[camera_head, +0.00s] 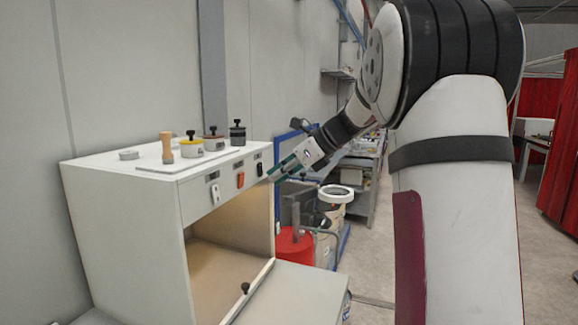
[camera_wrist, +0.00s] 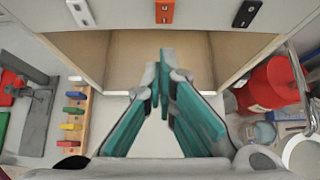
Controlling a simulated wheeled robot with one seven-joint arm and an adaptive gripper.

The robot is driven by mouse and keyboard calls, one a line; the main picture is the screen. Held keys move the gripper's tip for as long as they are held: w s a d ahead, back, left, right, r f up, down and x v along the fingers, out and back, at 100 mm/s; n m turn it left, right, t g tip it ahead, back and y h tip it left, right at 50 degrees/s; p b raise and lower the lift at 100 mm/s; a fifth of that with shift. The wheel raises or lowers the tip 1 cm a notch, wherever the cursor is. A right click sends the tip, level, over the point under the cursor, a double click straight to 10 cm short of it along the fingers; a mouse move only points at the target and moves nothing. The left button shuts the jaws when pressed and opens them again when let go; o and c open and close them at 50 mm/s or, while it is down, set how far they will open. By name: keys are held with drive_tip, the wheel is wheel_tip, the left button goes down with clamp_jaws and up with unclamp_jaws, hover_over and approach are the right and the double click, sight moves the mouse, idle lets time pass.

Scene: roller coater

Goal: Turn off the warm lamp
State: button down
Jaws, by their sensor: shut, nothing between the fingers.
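A white cabinet (camera_head: 120,215) stands at the left of the head view, and a warm yellowish light fills its open compartment (camera_head: 235,240). The lamp itself is hidden. Three switches sit in a row on its front panel: white (camera_head: 215,193), orange (camera_head: 240,180) and black (camera_head: 260,169). The wrist view shows them along its top edge, white (camera_wrist: 81,12), orange (camera_wrist: 165,11) and black (camera_wrist: 247,13). I cannot tell their on or off positions. My gripper (camera_wrist: 160,78) is shut and empty, in front of the compartment, its fingertips below the orange switch in the wrist view.
Knobbed lids or weights (camera_head: 191,146) and a wooden peg (camera_head: 167,147) stand on the cabinet top. A lowered door (camera_head: 288,293) with a dark knob extends in front. A red container (camera_head: 293,247) and shelves (camera_head: 360,165) stand beyond the cabinet. Free floor lies at the right.

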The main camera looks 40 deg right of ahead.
sight(241, 184)
drive_tip(key=shift+w+a+f+p, duration=0.15)
drive_tip(key=shift+w+a+f, duration=0.1)
drive_tip(key=shift+w+a, duration=0.55)
drive_tip(key=shift+w+a+f+p, duration=0.25)
drive_tip(key=shift+w+a, duration=0.2)
drive_tip(key=shift+w, duration=0.6)
drive_tip(key=shift+w+a+f+p, duration=0.1)
drive_tip(key=shift+w+a+f, duration=0.2)
drive_tip(key=shift+w+a, duration=0.5)
drive_tip(key=shift+w+d, duration=0.15)
drive_tip(key=shift+d, duration=0.05)
drive_tip(key=shift+w+a+r, duration=0.2)
drive_tip(key=shift+w+a, duration=0.1)
drive_tip(key=shift+d, duration=0.1)
